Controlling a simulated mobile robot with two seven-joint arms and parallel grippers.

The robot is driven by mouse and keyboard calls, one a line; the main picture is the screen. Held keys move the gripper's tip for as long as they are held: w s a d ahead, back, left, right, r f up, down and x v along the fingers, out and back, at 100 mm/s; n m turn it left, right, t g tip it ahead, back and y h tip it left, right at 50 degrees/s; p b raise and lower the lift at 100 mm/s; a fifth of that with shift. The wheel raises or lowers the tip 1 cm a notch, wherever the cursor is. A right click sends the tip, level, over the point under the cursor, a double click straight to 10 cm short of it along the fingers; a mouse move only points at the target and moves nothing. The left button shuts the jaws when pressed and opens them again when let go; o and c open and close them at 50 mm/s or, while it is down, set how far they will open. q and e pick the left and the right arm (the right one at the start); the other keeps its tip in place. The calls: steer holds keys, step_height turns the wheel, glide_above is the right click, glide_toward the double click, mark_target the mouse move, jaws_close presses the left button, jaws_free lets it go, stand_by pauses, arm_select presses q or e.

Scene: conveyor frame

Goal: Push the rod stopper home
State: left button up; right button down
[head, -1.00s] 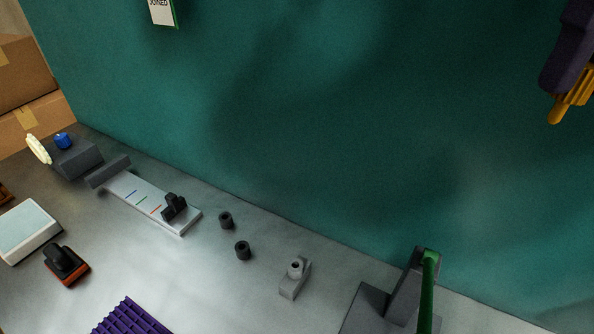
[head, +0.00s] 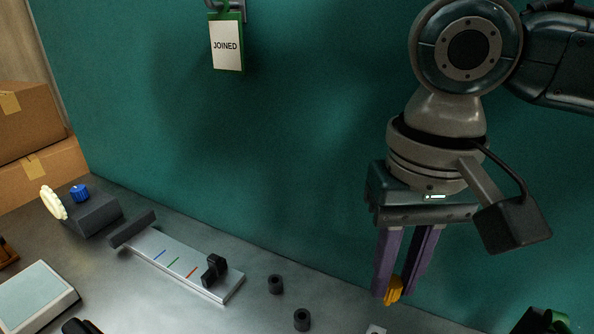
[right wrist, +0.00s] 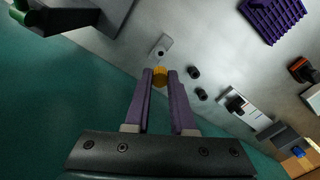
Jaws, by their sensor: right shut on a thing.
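My right gripper (head: 401,294) hangs fingers-down in the head view, its purple fingers shut on an orange ribbed piece (head: 393,290), perhaps the rod stopper. The piece also shows between the fingertips in the right wrist view (right wrist: 160,77). A small light-grey block with a dark round hole (right wrist: 161,50) lies just beyond the fingertips there; in the head view only its top edge (head: 376,330) shows, at the bottom. The piece looks to be in the air, apart from the block. My left gripper is not in view.
Two short black hollow cylinders (head: 275,284) lie left of the gripper. A striped metal rail (head: 232,290) with a black slider (head: 214,270) stands further left. A grey stand with a green part (right wrist: 70,18) is on the other side. The teal wall (head: 280,150) is close behind.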

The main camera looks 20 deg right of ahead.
steer(key=shift+a+f, duration=0.2)
steer(key=shift+f, duration=0.35)
steer(key=shift+d, duration=0.1)
steer(key=shift+r+p, duration=0.15)
steer(key=shift+p, duration=0.25)
steer(key=shift+f+b, duration=0.55)
steer(key=shift+f, duration=1.9)
steer(key=shift+r, duration=0.1)
steer(key=shift+p, duration=0.45)
